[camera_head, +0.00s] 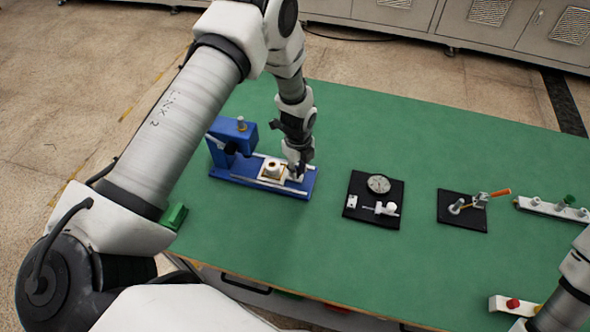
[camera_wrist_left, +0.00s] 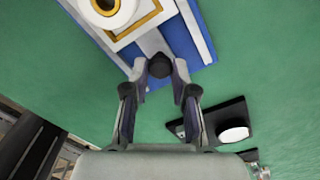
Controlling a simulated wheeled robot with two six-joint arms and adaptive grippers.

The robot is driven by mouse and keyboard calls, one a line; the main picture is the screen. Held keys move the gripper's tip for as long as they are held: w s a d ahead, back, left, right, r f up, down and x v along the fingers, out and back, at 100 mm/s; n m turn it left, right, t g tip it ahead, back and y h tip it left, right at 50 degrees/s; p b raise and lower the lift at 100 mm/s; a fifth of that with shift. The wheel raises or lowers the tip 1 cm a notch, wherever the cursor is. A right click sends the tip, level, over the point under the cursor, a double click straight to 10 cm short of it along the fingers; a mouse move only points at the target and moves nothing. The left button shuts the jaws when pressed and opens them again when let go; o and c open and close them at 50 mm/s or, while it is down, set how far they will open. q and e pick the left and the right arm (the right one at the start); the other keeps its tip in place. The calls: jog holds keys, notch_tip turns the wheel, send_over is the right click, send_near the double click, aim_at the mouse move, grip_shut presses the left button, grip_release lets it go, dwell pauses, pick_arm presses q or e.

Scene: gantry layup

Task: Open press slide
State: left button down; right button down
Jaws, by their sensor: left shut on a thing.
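The blue press (camera_head: 226,140) stands at the left of the green table, with a blue base and pale rails. Its white slide (camera_head: 266,179) carries a round white part with a gold ring and sits clear of the press head, toward the right of the base. My left gripper (camera_head: 297,174) is at the right end of the base. In the left wrist view its fingers (camera_wrist_left: 160,75) are closed around a dark knob (camera_wrist_left: 160,64) beside the slide (camera_wrist_left: 146,22). The fingers partly hide the knob. My right gripper is out of view; only part of that arm shows.
A black plate with a round dial (camera_head: 378,184) lies right of the press. Beyond it are a black plate with an orange-handled clamp (camera_head: 487,196) and a white bar (camera_head: 537,207). A red-button box (camera_head: 513,304) is near the right arm. Open table lies between them.

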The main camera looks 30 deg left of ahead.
pick_arm(q)
jog(key=c, duration=0.9)
grip_release()
notch_tip(320, 180, up, 12)
jog(key=shift+f, duration=0.1)
jog(key=shift+w, duration=0.1)
